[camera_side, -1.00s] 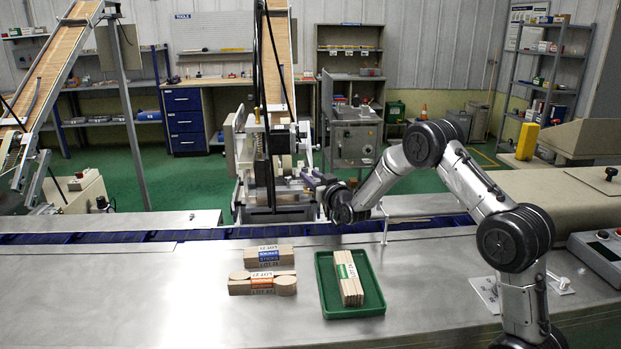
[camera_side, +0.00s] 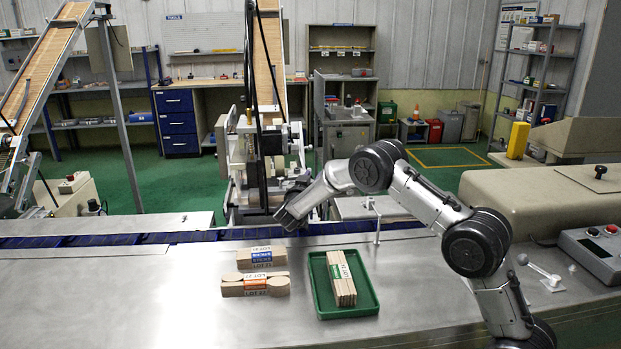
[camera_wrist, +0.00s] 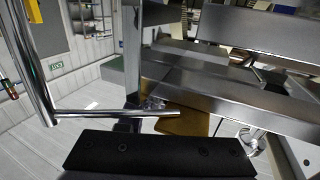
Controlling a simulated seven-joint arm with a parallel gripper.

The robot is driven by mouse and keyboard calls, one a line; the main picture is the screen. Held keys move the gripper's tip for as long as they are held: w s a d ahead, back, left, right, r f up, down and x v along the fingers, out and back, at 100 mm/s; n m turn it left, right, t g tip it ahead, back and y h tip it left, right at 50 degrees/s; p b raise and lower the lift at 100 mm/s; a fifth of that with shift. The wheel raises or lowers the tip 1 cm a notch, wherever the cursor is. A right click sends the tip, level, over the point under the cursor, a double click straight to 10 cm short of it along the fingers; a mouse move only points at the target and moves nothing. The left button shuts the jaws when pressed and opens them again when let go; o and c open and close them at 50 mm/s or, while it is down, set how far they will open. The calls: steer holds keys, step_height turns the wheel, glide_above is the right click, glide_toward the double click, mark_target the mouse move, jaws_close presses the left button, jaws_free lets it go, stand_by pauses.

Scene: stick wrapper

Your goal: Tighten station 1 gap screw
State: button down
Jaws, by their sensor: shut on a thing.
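In the side view my gripper (camera_side: 286,217) is low at the front of the wrapping machine (camera_side: 266,165), close to the blue conveyor. Its fingertips are too small and dark there to make out. In the wrist view a dark bar-shaped finger (camera_wrist: 160,155) fills the bottom, and a bent bright metal rod (camera_wrist: 110,115) lies just above it. I cannot tell whether the rod is held or part of the machine. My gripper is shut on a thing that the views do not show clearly. The gap screw cannot be made out.
A green tray (camera_side: 318,288) with a bundle of sticks (camera_side: 341,278) stands on the steel table. Two stick bundles, blue-labelled (camera_side: 262,256) and orange-labelled (camera_side: 255,284), lie left of it. A small metal post (camera_side: 377,222) stands right of my gripper. The table's left front is clear.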

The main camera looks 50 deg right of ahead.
steer(key=shift+s+m+g+h, duration=0.1)
steer(key=shift+m+g+h, duration=0.2)
steer(key=shift+m+g, duration=0.35)
steer(key=c, duration=0.6)
jaws_free()
steer(key=shift+v, duration=3.75)
steer(key=shift+r, duration=0.1)
